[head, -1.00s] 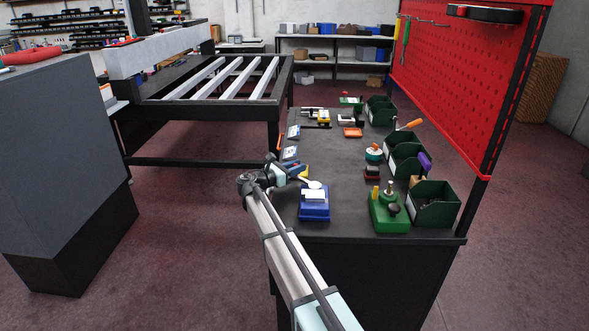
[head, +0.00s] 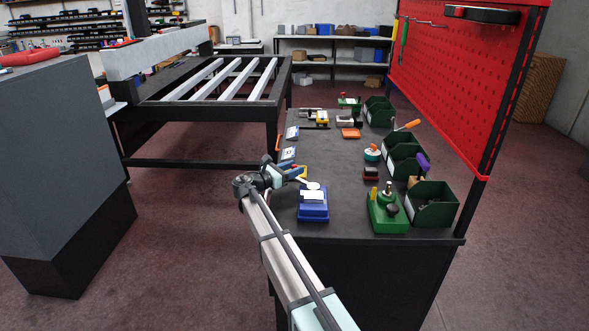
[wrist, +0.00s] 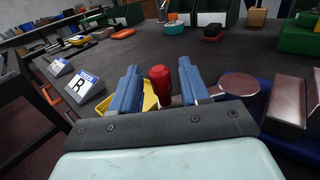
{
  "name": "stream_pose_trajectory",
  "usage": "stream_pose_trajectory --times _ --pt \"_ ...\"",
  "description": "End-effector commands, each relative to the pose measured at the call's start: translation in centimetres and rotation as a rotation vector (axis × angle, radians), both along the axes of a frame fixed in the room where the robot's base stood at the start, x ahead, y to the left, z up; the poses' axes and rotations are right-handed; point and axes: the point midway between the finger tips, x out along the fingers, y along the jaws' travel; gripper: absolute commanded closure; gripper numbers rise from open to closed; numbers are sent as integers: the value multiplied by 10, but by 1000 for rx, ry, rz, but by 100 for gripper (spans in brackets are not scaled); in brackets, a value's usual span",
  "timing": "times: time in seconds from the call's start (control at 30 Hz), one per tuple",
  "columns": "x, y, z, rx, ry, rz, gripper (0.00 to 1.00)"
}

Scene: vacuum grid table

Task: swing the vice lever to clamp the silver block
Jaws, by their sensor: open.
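The vice (head: 313,212) has a blue base and sits at the near left of the dark bench. A pale silver block (head: 313,195) shows on top of it. A round silver disc (wrist: 240,85) and brownish metallic blocks (wrist: 284,101) appear at the right in the wrist view; which of these is the silver block I cannot tell. My gripper (wrist: 160,85) is open, with its blue fingers on either side of a red knob (wrist: 161,78), which looks like the lever's handle. A dark gap shows beside the knob. In the head view my gripper (head: 295,173) is just left of the vice.
A green fixture (head: 388,212) and green bins (head: 432,205) stand to the right. A yellow piece (wrist: 150,97) lies behind the left finger. Labelled cards (wrist: 85,84) line the bench's left edge. The middle of the bench (head: 335,150) is mostly clear.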

Motion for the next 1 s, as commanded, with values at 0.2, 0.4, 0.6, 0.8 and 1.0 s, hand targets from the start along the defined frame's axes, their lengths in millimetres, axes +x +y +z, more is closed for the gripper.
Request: stream_pose_trajectory --times 0.2,0.4,0.6,0.8,1.0 --pt "-25 30 0 0 0 2 55" --pt "-50 61 0 0 0 4 55" --pt "-69 85 0 0 0 3 55" --pt "-79 97 0 0 0 2 55" --pt "-81 100 0 0 0 1 55"
